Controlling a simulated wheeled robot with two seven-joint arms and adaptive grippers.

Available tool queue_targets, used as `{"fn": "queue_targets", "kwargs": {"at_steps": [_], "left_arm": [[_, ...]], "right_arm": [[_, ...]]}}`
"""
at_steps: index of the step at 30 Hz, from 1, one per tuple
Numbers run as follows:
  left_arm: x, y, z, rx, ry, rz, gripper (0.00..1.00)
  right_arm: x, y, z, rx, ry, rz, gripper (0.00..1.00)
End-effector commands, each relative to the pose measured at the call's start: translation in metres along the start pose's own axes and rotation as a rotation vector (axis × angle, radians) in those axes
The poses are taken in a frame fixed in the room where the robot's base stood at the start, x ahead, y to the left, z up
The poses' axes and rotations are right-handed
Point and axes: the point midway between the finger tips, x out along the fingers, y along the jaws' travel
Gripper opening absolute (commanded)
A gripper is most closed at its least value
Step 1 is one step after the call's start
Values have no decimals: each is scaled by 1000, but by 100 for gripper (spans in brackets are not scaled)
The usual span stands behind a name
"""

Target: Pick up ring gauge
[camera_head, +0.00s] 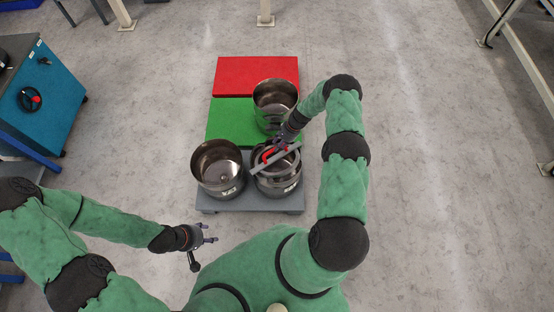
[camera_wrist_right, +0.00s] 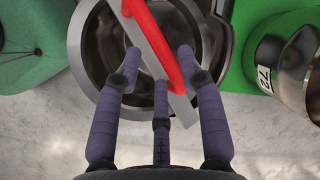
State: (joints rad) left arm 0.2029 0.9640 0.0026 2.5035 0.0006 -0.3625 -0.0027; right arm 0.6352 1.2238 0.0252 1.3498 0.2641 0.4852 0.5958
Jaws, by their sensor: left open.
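A flat grey bar with a red handle (camera_head: 267,155), which I take to be the ring gauge, lies slantwise across the top of a round steel pot (camera_head: 279,185). It also shows in the right wrist view, running diagonally through the middle as a grey bar (camera_wrist_right: 149,42) with a red part. My right gripper (camera_head: 283,143) is over it. In the right wrist view its spread fingers (camera_wrist_right: 159,62) straddle the bar, with a gap visible on the left side; contact on the right cannot be told. My left gripper (camera_head: 212,234) is open and empty, low in front of the platform.
A second steel pot (camera_head: 205,178) stands beside it on a grey platform (camera_head: 235,205). A third pot (camera_head: 262,118) stands behind, by the green mat (camera_head: 228,120). A red mat (camera_head: 257,75) lies at the back. A blue cabinet (camera_head: 55,105) stands left.

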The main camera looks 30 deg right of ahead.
Motion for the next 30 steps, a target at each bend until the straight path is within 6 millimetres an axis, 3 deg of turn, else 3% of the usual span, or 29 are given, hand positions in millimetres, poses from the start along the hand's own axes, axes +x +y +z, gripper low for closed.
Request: {"fn": "queue_targets", "kwargs": {"at_steps": [5, 14, 22, 26, 30], "left_arm": [[5, -2, 0, 0, 0, 0, 53], [22, -8, -1, 0, 0, 0, 53], [22, -8, -1, 0, 1, 0, 53], [22, -8, -1, 0, 1, 0, 53], [22, -8, -1, 0, 1, 0, 53]], "right_arm": [[10, 0, 0, -1, 1, -1, 40], [50, 3, 0, -3, 0, 0, 40], [52, 2, 0, -2, 1, -1, 40], [52, 3, 0, -2, 1, -1, 3], [51, 2, 0, -2, 2, -2, 0]]}}
